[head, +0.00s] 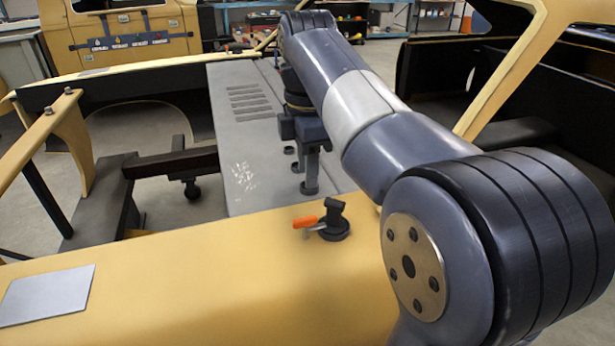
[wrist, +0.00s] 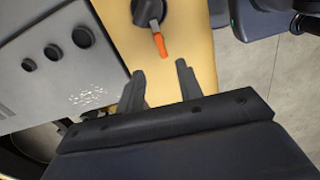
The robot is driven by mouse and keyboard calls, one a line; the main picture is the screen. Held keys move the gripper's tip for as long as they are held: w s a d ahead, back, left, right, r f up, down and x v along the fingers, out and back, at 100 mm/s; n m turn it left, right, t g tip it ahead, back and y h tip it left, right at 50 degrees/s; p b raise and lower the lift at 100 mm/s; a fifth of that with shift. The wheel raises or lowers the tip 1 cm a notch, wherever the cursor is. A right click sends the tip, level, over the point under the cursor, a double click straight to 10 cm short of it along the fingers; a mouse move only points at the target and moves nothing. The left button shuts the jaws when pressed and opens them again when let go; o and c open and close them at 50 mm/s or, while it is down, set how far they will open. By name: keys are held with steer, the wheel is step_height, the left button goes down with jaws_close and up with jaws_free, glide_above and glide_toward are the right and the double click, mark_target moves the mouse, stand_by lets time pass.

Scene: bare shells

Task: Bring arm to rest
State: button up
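My gripper (head: 312,150) hangs at the end of my arm, above the grey panel near its border with the yellow panel. In the wrist view its two dark fingers (wrist: 162,82) stand apart with nothing between them, so it is open and empty. My arm reaches forward across the right half of the head view and hides part of the scene behind it.
A black latch (head: 335,222) with an orange lever (head: 305,221) stands on the yellow panel (head: 220,280), near my gripper. The grey panel (head: 240,150) carries slots and black knobs (wrist: 53,52). Yellow frame posts (head: 505,70) rise at right.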

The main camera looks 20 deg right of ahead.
mark_target(308, 218)
stand_by(0.3)
step_height(308, 218, down, 11)
steer(key=shift+r+b, duration=0.1)
steer(key=shift+b, duration=0.25)
steer(key=shift+f+b, duration=0.2)
steer(key=shift+b, duration=0.25)
steer(key=shift+r+n+b, duration=0.2)
steer(key=shift+n+b, duration=0.25)
steer(key=shift+n, duration=0.35)
steer(key=shift+r, duration=0.15)
